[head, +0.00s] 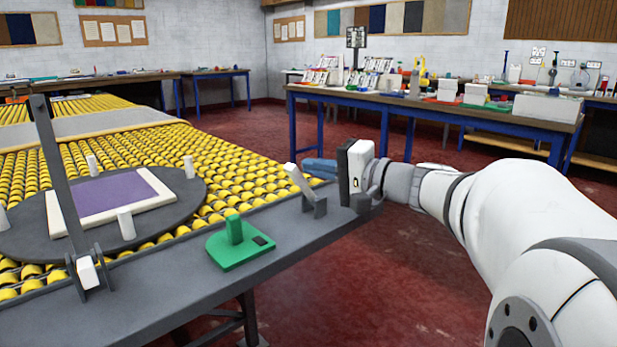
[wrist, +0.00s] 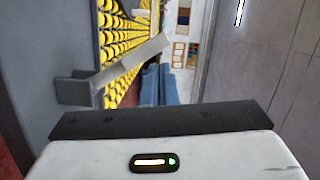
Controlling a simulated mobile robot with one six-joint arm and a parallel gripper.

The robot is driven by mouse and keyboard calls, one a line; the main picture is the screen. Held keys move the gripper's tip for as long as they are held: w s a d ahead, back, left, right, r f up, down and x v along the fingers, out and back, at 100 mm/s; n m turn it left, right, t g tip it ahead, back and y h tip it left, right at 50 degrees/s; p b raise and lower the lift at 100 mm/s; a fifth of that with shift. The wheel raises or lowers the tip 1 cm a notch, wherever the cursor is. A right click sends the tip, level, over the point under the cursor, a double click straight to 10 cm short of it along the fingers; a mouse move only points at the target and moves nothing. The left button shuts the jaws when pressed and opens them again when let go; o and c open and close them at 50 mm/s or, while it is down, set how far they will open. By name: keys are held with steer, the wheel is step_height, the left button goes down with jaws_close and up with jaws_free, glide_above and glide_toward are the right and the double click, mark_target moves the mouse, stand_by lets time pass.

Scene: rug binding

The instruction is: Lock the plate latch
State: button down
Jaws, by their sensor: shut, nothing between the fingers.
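My gripper (head: 310,167) is at the right end of the grey bench rail in the head view. Its two blue fingers are together and empty, also seen in the wrist view (wrist: 160,72). A small grey lever in a bracket (head: 312,203), with a pale tip, leans up and left just in front of the fingers. In the wrist view this lever (wrist: 120,68) slants across just beyond the fingertips; I cannot tell whether they touch. The round dark plate (head: 30,240) lies on the rollers at left. I cannot tell for certain which part is the plate latch.
A green block with a peg (head: 236,245) sits on the rail (head: 190,275). A tall dark upright arm (head: 58,170) stands in a bracket at left. The plate carries pale pegs and a white-framed purple piece (head: 105,195). Cluttered workbenches stand behind; red floor lies between.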

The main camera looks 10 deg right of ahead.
steer(key=shift+s+a+f+b, duration=0.15)
steer(key=shift+a+b, duration=0.15)
stand_by(0.5)
steer(key=s+d+r+p, duration=0.3)
steer(key=s+d+p, duration=0.1)
steer(key=d, duration=0.5)
steer(key=shift+s+d+r, duration=0.35)
steer(key=shift+s+r, duration=0.05)
steer(key=shift+s, duration=0.3)
